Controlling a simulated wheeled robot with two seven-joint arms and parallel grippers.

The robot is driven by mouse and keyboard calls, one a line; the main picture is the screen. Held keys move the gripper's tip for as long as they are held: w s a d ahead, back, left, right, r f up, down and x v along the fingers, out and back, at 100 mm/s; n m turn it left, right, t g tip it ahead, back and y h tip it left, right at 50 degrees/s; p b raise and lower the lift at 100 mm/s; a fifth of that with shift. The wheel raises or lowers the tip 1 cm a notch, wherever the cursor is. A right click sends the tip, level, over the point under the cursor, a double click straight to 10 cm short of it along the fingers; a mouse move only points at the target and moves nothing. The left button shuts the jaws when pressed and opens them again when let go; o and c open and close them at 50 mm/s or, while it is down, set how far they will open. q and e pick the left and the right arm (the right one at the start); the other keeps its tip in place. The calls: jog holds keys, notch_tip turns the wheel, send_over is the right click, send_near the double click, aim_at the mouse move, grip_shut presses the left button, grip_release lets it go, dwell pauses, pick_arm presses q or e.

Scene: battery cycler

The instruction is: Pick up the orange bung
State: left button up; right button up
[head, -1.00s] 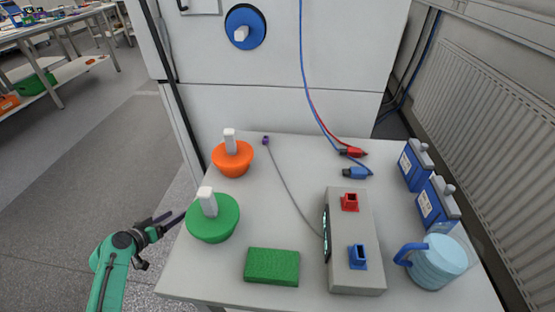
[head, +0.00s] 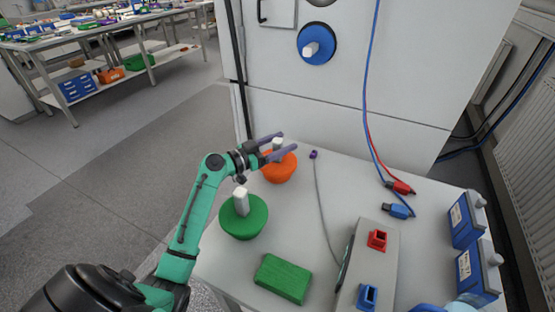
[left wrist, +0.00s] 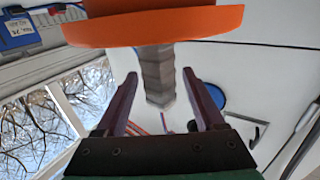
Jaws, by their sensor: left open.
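The orange bung (head: 279,171) stands upright at the back left of the table, with a pale block handle (head: 277,143) on top. My left gripper (head: 289,142) is at the handle, jaws open, one finger on each side. In the left wrist view the picture is upside down. The orange body (left wrist: 160,27) fills the top and the grey-looking handle (left wrist: 156,75) hangs between the open fingers (left wrist: 159,74), with gaps beside it. My right gripper is not in view.
A green bung (head: 243,218) stands in front of the orange one, close under my left arm. A green sponge (head: 283,279) and a grey box with red and blue sockets (head: 385,264) are nearer. A thin grey cable (head: 323,208) runs right of the orange bung.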

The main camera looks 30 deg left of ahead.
pick_arm(q)
jog(key=shift+x, duration=0.95)
jog(key=shift+s+a, duration=0.1)
grip_shut()
dwell(0.5)
